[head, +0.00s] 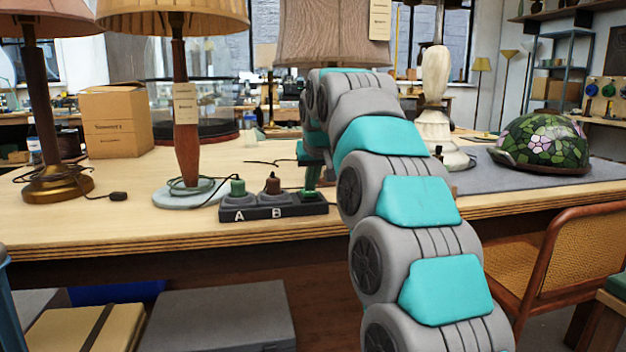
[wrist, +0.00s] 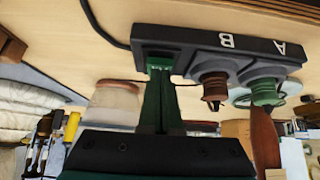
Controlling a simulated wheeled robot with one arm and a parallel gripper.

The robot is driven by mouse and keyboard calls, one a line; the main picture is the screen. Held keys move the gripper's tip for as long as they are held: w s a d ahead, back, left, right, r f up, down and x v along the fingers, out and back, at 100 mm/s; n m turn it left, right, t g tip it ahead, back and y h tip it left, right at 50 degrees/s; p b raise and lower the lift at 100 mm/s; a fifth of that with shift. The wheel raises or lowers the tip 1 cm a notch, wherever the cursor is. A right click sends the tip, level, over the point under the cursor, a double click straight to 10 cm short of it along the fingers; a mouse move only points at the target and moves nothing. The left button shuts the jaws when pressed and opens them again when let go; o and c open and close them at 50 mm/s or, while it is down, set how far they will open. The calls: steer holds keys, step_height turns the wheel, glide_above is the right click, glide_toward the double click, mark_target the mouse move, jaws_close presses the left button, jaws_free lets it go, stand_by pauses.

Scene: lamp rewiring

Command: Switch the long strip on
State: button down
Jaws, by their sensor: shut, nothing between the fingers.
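The dark power strip (head: 262,212) lies along the front of the workbench in the head view, with white letters A and B on its front. A green plug (head: 238,188) stands in socket A and a brown plug (head: 272,184) in socket B. My gripper (head: 311,188) is shut and empty, its fingertips down at the strip's right end. In the wrist view the strip (wrist: 215,42) appears upside down, and my gripper (wrist: 159,72) reaches its end beyond B. The fingers cover that end, so I cannot make out the switch or its position, or whether they touch it.
Two lamps, one with a brass base (head: 53,184) and one with a pale base (head: 184,190), stand left of the strip. A cardboard box (head: 115,120) is behind. A stained-glass shade (head: 545,142) rests on a grey mat at right. A chair (head: 560,255) stands at front right.

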steer(key=b, duration=0.1)
steer(key=f+b, duration=0.1)
steer(key=b, duration=0.1)
steer(key=shift+s+d+f+t, duration=0.1)
steer(key=shift+s+f+t, duration=0.1)
steer(key=shift+f+t, duration=0.15)
steer(key=shift+w+r, duration=0.1)
steer(key=shift+r, duration=0.4)
steer(key=shift+r+p, duration=0.1)
steer(key=shift+p, duration=0.25)
steer(key=shift+r+p, duration=0.55)
steer(key=shift+r, duration=0.15)
